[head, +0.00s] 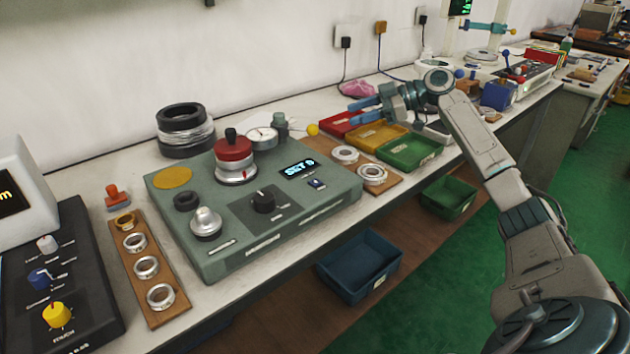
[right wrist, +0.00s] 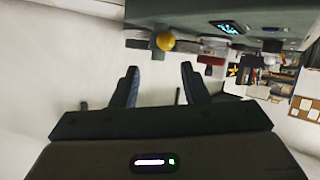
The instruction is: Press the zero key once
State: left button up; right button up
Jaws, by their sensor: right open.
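The grey-green measuring device (head: 335,192) stands on the bench in the head view. Its lit display (head: 299,169) seems to read "SET 0". A small dark blue key (head: 317,184) sits just below the display and looks like the zero key; its label is too small to read. My right gripper (head: 362,97), with blue fingers, is open and empty, up and to the right of the device, apart from the key. In the right wrist view the open fingers (right wrist: 160,88) have nothing between them, and the display (right wrist: 228,28) shows at the top. My left gripper is not in view.
A yellow ball knob (head: 312,130) sticks out at the device's back right. Red (head: 338,125), yellow (head: 370,137) and green (head: 410,153) trays lie beneath my right arm. A wooden board with bearing rings (head: 372,175) lies right of the device.

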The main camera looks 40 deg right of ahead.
grip_shut()
dwell(1.5)
